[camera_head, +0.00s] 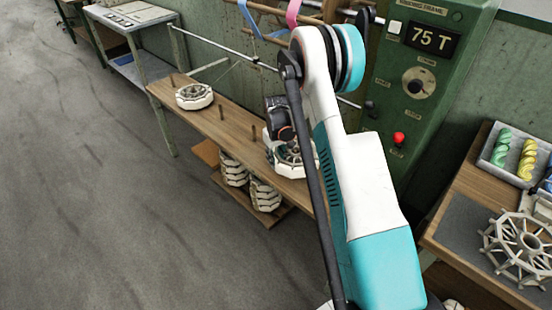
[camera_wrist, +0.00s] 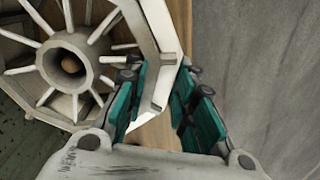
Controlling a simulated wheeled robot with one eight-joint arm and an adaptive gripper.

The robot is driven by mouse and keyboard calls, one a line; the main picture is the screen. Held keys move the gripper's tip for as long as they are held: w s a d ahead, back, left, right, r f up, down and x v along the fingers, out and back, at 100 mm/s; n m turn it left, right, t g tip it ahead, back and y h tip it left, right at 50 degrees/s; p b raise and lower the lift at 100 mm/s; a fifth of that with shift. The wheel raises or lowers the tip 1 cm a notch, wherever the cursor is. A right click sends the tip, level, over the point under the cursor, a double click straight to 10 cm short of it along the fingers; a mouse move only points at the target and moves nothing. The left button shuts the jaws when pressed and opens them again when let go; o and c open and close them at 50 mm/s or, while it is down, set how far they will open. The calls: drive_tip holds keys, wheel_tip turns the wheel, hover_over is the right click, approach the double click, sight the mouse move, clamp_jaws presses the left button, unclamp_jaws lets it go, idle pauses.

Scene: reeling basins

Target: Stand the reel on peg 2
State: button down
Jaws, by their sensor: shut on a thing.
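A white octagonal spoked reel (camera_wrist: 86,58) fills the left of the wrist view. In the head view it shows (camera_head: 308,167) low over the wooden bench (camera_head: 236,146), partly hidden by my arm. My gripper (camera_wrist: 165,88) is shut on its rim; it also shows in the head view (camera_head: 280,140). A brown round peg end (camera_wrist: 72,64) shows inside the reel's hub, so the hub is lined up over or around a peg. I cannot tell how far down the reel sits. Bare pegs (camera_head: 222,131) stand to the left. No peg numbers are readable.
Another white reel (camera_head: 194,96) sits farther left on the bench. Stacked reels (camera_head: 265,195) stand on the shelf below. A green machine (camera_head: 425,80) reading "75 T" stands behind. A right-hand table holds a large reel (camera_head: 520,245) and a tray of coloured skeins (camera_head: 512,165).

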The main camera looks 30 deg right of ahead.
drive_tip(key=shift+f+b, duration=0.85)
drive_tip(key=shift+f, duration=0.5)
drive_tip(key=c, duration=1.3)
unclamp_jaws()
